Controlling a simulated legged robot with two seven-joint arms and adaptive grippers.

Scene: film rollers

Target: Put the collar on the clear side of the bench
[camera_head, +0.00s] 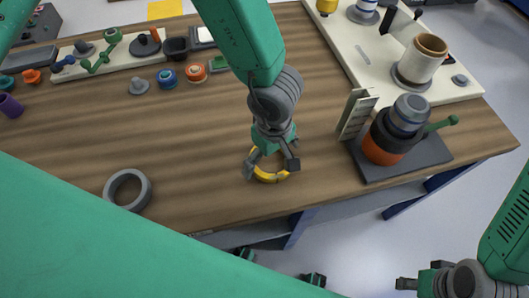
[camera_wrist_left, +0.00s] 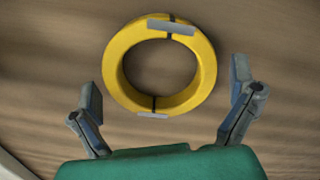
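The collar appears to be the yellow ring (camera_head: 272,179), lying flat on the wooden bench near its front edge. In the left wrist view the collar (camera_wrist_left: 115,70) has dark splits and grey plates at top and bottom. My left gripper (camera_head: 271,169) is open above it, fingers apart. In the left wrist view its fingers (camera_wrist_left: 163,98) stand on either side of the ring's near part, with visible gaps and no contact seen. My right gripper (camera_head: 408,284) is at the lower right, off the bench; its finger opening is unclear.
A grey ring (camera_head: 110,192) lies at the front left. A dark stand with an orange-based roller (camera_head: 381,153) is at the right front. A cream board (camera_head: 345,38) holds parts at the back right. A parts rail (camera_head: 125,62) and small knobs line the back left. The middle left is bare.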

